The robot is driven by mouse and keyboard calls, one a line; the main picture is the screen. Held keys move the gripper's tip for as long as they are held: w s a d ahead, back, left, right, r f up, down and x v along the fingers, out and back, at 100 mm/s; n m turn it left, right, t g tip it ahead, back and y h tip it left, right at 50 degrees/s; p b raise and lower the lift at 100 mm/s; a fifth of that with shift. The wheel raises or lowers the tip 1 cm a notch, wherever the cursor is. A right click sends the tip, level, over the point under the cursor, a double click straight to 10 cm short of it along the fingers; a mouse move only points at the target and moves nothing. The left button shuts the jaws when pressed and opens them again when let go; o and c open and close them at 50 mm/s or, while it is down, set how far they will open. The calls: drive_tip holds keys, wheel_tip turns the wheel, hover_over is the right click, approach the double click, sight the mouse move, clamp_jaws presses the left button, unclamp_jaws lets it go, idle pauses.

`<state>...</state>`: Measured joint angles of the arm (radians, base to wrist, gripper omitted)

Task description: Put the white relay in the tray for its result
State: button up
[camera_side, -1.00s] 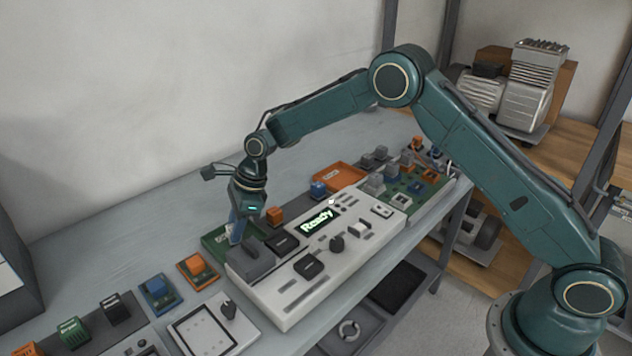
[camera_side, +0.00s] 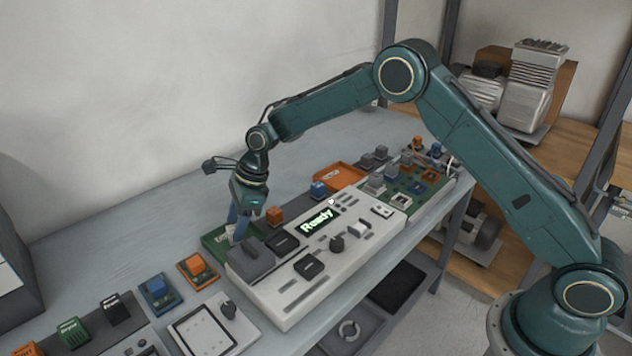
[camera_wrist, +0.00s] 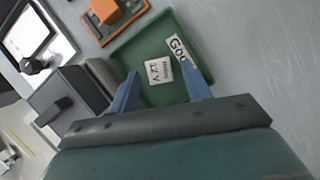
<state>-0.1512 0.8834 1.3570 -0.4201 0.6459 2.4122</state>
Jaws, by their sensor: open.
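The white relay (camera_wrist: 159,71), marked with 12V, lies label up in the green tray (camera_wrist: 193,32). The tray's label, partly cut off by a finger, begins "Goo". In the side view the green tray (camera_side: 213,240) stands behind the left end of the tester; the relay cannot be made out there. My gripper (camera_wrist: 161,78) is open, with its blue fingers on either side of the relay in the picture and apart from it. In the side view my gripper (camera_side: 237,232) points down over the tray.
The white tester (camera_side: 290,305) shows "Ready" on its display and has a dark block (camera_side: 257,262) close beside my fingers. An orange tray (camera_side: 338,176) lies further back. Orange and blue relays in sockets (camera_side: 197,270) stand at left. Open bench lies behind the green tray.

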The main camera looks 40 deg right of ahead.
drive_tip(key=v, duration=1)
drive_tip(key=shift+d+r, duration=0.2)
drive_tip(key=shift+r, duration=0.1)
drive_tip(key=shift+s+r, duration=0.1)
drive_tip(key=s+d+r+n+t+h, duration=0.1)
drive_tip(key=s+d+r+n, duration=0.35)
drive_tip(key=s+r, duration=0.3)
drive_tip(key=s+d+r+n+t+h, duration=0.1)
drive_tip(key=s+d+r+n, duration=0.2)
drive_tip(key=s+r+n, duration=0.5)
drive_tip(key=s+d+f+n, duration=0.1)
drive_tip(key=s+d+n, duration=0.1)
drive_tip(key=s, duration=0.5)
drive_tip(key=s+d+f+n+t+h, duration=0.1)
drive_tip(key=s+n, duration=0.3)
drive_tip(key=s, duration=0.4)
drive_tip(key=s+d+f+n+h, duration=0.1)
drive_tip(key=s+d+n, duration=0.2)
drive_tip(key=s, duration=0.5)
drive_tip(key=shift+d+n+t, duration=0.35)
drive_tip(key=shift+n+t, duration=0.05)
drive_tip(key=shift+n, duration=0.05)
